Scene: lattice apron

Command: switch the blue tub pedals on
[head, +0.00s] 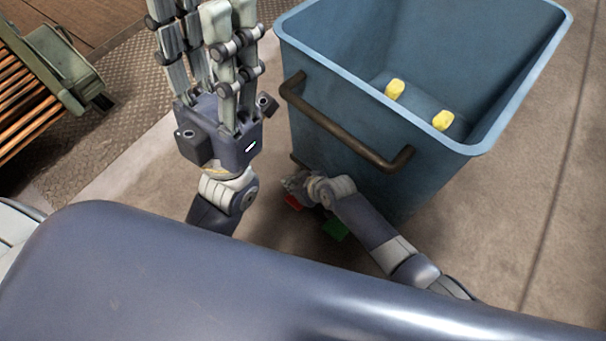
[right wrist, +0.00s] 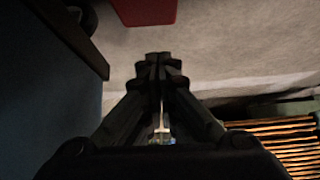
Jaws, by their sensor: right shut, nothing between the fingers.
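The blue tub (head: 345,100) stands upright on the floor, open at the top, with a brown bar handle on its near side. A red pedal (head: 293,202) and a green pedal (head: 335,229) show low by its near side, partly hidden by my right arm. My right gripper (head: 290,185) is shut and empty, low beside the tub and just above the red pedal in the picture. In the right wrist view its fingertips (right wrist: 161,62) are together, apart from the red pedal (right wrist: 146,8) at the top edge. My left gripper (head: 202,12) points up, open and empty, left of the tub.
Two yellow pieces (head: 395,89) (head: 443,120) lie inside the tub. A green-framed slatted rack (head: 65,70) stands at the upper left on a dark mat. The tub's dark wall (right wrist: 40,100) fills the left of the right wrist view. Floor right of the tub is clear.

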